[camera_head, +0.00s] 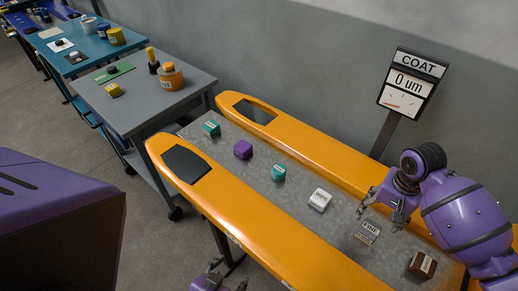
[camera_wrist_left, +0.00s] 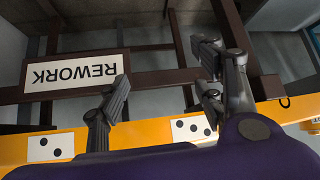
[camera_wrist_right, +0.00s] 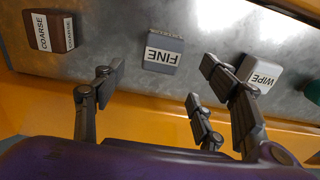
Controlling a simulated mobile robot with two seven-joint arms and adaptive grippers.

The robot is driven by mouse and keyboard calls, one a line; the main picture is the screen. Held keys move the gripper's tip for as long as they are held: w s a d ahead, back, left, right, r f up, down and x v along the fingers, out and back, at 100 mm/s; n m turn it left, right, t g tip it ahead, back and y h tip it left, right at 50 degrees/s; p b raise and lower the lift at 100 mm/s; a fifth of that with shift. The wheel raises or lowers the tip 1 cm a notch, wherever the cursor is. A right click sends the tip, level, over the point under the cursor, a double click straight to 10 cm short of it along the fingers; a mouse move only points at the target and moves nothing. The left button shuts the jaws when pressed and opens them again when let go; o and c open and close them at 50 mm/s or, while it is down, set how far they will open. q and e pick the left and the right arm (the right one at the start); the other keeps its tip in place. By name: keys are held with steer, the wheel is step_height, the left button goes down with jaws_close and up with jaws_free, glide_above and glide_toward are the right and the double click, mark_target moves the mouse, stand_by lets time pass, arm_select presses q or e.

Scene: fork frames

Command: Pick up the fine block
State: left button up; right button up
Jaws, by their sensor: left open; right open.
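The fine block (camera_head: 367,233) is a grey block with a white FINE label. It lies on the grey bed between two orange rails, and also shows in the right wrist view (camera_wrist_right: 163,52). My right gripper (camera_head: 382,212) is open and empty, just beside the block and apart from it. In the right wrist view its spread fingers (camera_wrist_right: 162,80) point toward the block, which stands beyond the tips. My left gripper (camera_head: 216,280) shows only partly at the bottom edge. In the left wrist view it is open and empty (camera_wrist_left: 160,88), facing a REWORK sign (camera_wrist_left: 76,74).
A brown coarse block (camera_head: 422,265) and a white wipe block (camera_head: 320,199) flank the fine block. Teal and purple blocks (camera_head: 243,149) lie farther along the bed. Orange rails (camera_head: 300,135) border it. A COAT gauge (camera_head: 408,84) reads 0 um. A grey cart (camera_head: 140,108) stands behind left.

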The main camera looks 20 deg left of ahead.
mark_target(371, 229)
steer(key=shift+f, duration=0.5)
steer(key=f, duration=0.2)
steer(key=shift+s+a+f, duration=0.15)
steer(key=shift+s+f, duration=0.2)
steer(key=shift+s, duration=0.05)
step_height(371, 229, down, 4)
steer(key=shift+r, duration=0.2)
steer(key=shift+f, duration=0.15)
steer(key=c, duration=0.4)
arm_select(q)
steer(key=shift+s+a+f, duration=0.2)
steer(key=shift+s+f, duration=0.45)
steer(key=shift+s, duration=0.2)
arm_select(e)
steer(key=c, duration=0.9)
